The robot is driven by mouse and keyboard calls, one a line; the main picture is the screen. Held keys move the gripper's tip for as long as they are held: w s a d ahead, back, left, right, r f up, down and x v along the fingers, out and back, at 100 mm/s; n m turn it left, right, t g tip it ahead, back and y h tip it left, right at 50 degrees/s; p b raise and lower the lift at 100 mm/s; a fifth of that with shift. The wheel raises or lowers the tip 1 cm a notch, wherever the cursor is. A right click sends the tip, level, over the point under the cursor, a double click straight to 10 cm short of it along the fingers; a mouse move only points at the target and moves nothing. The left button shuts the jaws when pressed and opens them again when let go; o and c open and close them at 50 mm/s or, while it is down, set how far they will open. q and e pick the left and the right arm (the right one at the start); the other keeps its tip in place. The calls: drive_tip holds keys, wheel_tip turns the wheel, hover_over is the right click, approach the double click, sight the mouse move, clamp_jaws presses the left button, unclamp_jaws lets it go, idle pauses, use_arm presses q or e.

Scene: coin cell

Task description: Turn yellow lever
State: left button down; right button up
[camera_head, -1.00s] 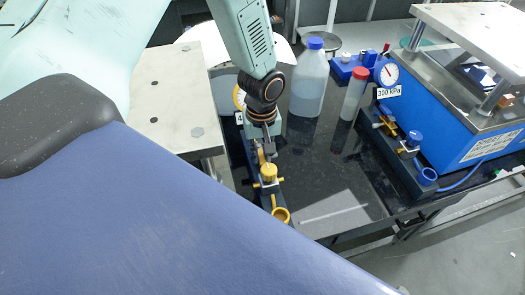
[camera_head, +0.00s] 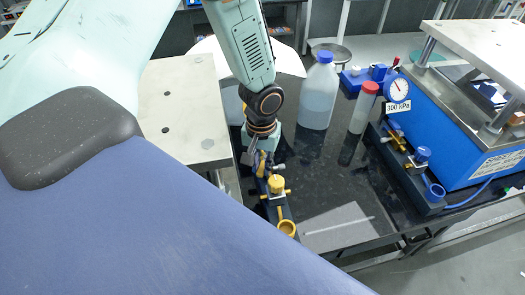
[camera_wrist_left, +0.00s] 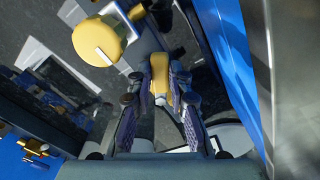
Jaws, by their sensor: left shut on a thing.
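The yellow lever (camera_wrist_left: 159,72) shows in the left wrist view between the fingertips of my left gripper (camera_wrist_left: 160,90), which is shut on it. In the head view my left gripper (camera_head: 263,160) points down onto the dark valve block, and the fingers mostly hide the lever. A yellow knob (camera_head: 276,184) stands on the same block just in front, and it shows large in the left wrist view (camera_wrist_left: 98,42). A yellow ring cup (camera_head: 287,228) is at the block's near end. My right gripper is not in view.
A blue-capped bottle (camera_head: 320,92) and a red-capped tube (camera_head: 364,108) stand behind on the black table (camera_head: 350,190). A blue press (camera_head: 450,130) with a gauge (camera_head: 397,90) and a blue-knobbed valve block (camera_head: 412,170) is at right. A pale plate (camera_head: 180,105) is at left.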

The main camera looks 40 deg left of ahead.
sight(261, 169)
use_arm(q)
drive_tip(key=c, duration=1.2)
unclamp_jaws()
drive_tip(key=shift+r, duration=0.1)
drive_tip(key=shift+w+r, duration=0.1)
drive_tip(key=shift+r, duration=0.3)
wheel_tip(261, 169, up, 11)
drive_tip(key=shift+f, duration=0.1)
drive_tip(key=shift+o, duration=0.3)
